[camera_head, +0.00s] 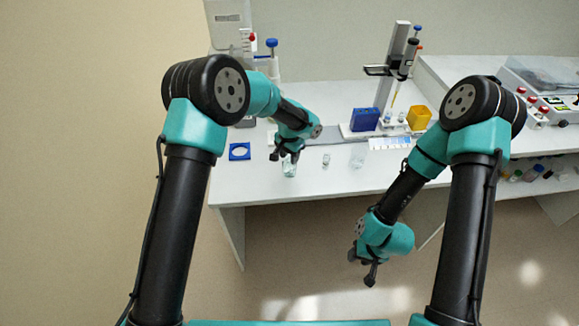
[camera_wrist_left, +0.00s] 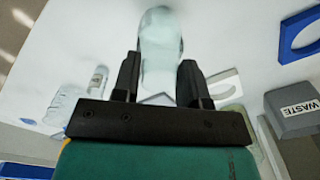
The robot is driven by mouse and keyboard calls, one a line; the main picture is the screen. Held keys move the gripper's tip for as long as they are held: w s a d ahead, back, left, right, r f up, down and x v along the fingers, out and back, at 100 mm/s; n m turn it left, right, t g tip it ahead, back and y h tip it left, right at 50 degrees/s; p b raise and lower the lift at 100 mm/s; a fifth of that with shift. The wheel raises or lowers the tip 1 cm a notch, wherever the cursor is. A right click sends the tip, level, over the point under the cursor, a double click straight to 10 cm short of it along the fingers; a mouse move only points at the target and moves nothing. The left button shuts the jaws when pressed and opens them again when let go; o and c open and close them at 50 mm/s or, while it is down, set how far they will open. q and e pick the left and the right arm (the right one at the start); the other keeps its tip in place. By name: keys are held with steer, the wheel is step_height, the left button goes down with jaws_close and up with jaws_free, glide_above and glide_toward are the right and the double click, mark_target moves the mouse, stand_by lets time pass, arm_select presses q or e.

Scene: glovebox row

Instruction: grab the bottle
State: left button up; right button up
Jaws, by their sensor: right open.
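A clear, pale bottle (camera_head: 290,169) stands on the white bench near its front edge, below my left gripper (camera_head: 285,156). In the left wrist view the bottle (camera_wrist_left: 160,45) lies between the two dark fingers of the left gripper (camera_wrist_left: 158,75), which sit close along both its sides. I cannot tell whether the fingers press on it. My right gripper (camera_head: 361,269) is open and empty, out in front of the bench and below its top.
A small vial (camera_head: 326,160) and a clear vessel (camera_head: 357,158) stand right of the bottle. A blue square holder (camera_head: 239,151) lies to the left. A blue box (camera_head: 364,119) and yellow box (camera_head: 419,117) stand behind. A grey WASTE box (camera_wrist_left: 292,110) shows in the wrist view.

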arm_select(q)
jaws_close()
steer(key=s+r, duration=0.2)
steer(key=s, duration=0.6)
steer(key=s+r, duration=0.3)
steer(key=s, duration=0.5)
